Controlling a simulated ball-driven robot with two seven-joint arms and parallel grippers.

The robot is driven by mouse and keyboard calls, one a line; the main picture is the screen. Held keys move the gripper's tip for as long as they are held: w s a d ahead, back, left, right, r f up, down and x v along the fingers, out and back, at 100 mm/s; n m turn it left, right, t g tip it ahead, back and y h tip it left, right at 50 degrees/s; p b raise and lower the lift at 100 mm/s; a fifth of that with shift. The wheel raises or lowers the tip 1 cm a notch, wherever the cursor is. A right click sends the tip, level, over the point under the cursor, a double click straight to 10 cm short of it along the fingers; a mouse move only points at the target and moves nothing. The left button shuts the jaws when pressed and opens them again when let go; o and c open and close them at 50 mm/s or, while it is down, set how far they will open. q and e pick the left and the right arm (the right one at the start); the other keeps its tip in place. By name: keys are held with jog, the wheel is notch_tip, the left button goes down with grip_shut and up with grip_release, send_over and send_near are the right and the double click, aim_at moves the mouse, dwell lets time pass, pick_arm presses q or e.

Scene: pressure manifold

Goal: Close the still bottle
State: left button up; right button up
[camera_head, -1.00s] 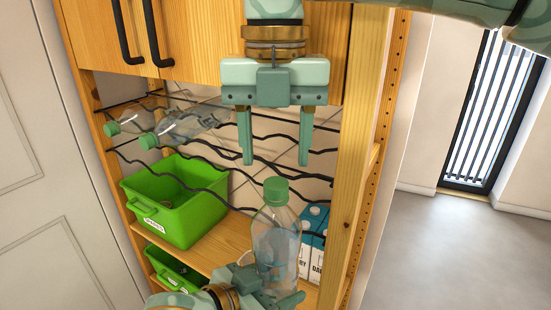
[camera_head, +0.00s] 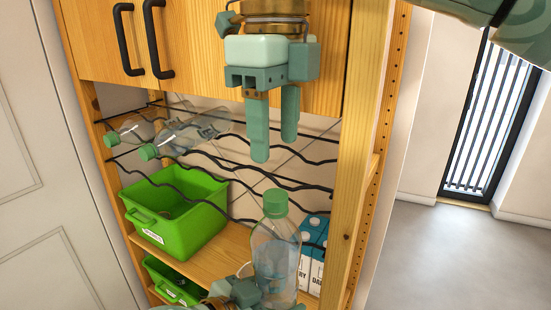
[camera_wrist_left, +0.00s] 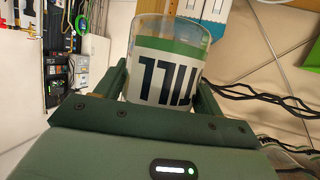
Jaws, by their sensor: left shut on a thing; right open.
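The still bottle (camera_head: 275,258) is clear plastic and stands upright at the lower middle of the head view, with a green cap (camera_head: 275,203) on its neck. I cannot tell how tightly the cap sits. My left gripper (camera_head: 268,299), partly cut off by the bottom edge, is shut on the bottle's lower body. In the left wrist view the bottle (camera_wrist_left: 168,62) is between the fingers, its label with large dark letters facing the camera. My right gripper (camera_head: 274,148) points down above the cap, open and empty, clear of it, its fingers seen at an angle.
Two clear bottles with green caps (camera_head: 180,138) lie on a wavy black wire rack (camera_head: 200,178) behind. A green bin (camera_head: 178,232) stands on the wooden shelf, with another below. Blue and white cartons (camera_head: 312,250) stand just right of the bottle. A wooden post (camera_head: 352,160) rises at right.

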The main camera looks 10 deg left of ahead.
aim_at(276, 194)
dwell(0.3)
jog(key=shift+f, duration=4)
jog(key=c, duration=1)
jog(key=m, duration=0.5)
jog(key=shift+c, duration=0.2)
jog(key=o, duration=1.2)
jog(key=shift+r, duration=0.1)
notch_tip(276, 194, up, 12)
jog(key=shift+w+f, duration=0.1)
